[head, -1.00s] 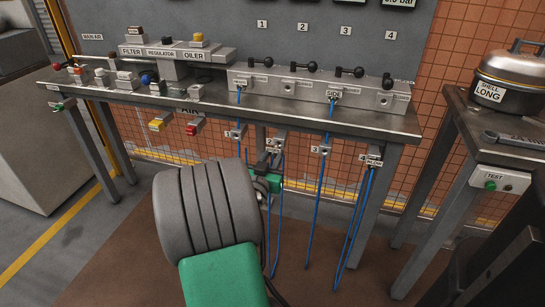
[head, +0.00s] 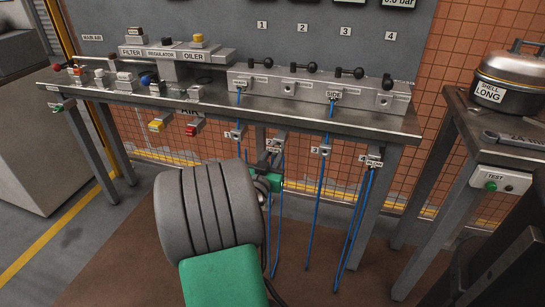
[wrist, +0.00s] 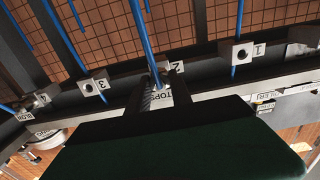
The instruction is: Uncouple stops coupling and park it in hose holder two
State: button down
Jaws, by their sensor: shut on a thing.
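The stops coupling (wrist: 160,94) carries a tag whose visible letters read "TOPS" in the wrist view. My gripper (wrist: 152,97) is shut on it, right at hose holder two (wrist: 178,67), with a blue hose running from it. I cannot tell whether the coupling is seated in the holder or just beside it. In the head view, hose holder two (head: 276,144) is under the bench edge, and my gripper (head: 268,159) is just below it, partly hidden by my arm. Outlet 2 (head: 290,88) on the manifold has no hose.
Holder one (head: 236,134) and holder three (head: 321,150) stand either side. Holder four (head: 371,162) has a "BLOW" coupling. The "SIDE" coupling (head: 333,95) is on outlet 3, and another hose is on outlet 1. Blue hoses hang close around my gripper. The bench edge (head: 330,126) is above it.

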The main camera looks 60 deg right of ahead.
aim_at(273, 156)
jog(key=shift+w+d, duration=0.2)
jog(key=shift+d, duration=0.75)
jog(key=c, duration=1.1)
grip_release()
jog(key=a, duration=0.2)
jog(key=s+a, duration=0.1)
jog(key=a, duration=0.4)
jog(key=shift+s+a, duration=0.15)
jog(key=shift+a, duration=0.2)
